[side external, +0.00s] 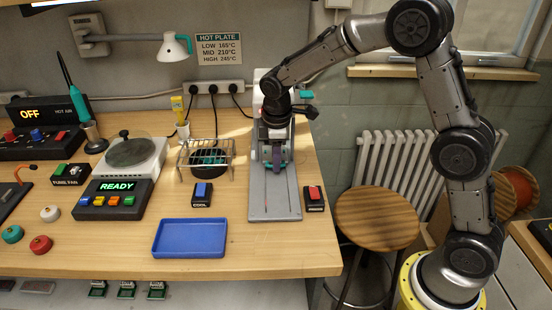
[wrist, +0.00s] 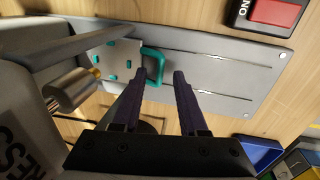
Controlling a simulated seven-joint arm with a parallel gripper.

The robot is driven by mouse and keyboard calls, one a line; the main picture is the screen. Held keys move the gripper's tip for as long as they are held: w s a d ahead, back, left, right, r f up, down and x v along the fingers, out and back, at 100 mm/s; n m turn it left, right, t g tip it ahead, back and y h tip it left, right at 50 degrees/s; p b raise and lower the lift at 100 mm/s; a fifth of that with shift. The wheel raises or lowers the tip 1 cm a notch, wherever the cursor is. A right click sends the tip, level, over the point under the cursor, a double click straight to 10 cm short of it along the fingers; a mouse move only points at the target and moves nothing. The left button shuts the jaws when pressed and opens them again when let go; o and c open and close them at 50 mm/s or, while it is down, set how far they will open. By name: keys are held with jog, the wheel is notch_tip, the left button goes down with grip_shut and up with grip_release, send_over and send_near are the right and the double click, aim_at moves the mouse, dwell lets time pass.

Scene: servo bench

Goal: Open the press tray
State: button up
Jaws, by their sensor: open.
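The press stands at the right end of the bench, with a long grey base plate (side external: 273,208) running toward the front. In the wrist view, the press tray (wrist: 118,50) is a light grey plate with teal spots, lying at the inner end of the slotted base. Its teal loop handle (wrist: 161,62) sticks out toward the bare part of the base. My gripper (wrist: 160,73) is open, and the handle's outer bar appears between its fingertips. I cannot tell whether they touch it. In the side view, my gripper (side external: 274,163) is low over the base and hides most of the tray.
A red-button switch (side external: 314,198) stands right of the base; it also shows in the wrist view (wrist: 272,14). A blue tray (side external: 190,238), a blue-button switch (side external: 203,194) and a wire rack (side external: 206,157) are to the left. The front of the base is clear.

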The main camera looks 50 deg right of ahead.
jog(key=shift+f, duration=0.45)
jog(key=shift+c, duration=0.2)
grip_shut()
jog(key=shift+r, duration=0.1)
dwell(0.9)
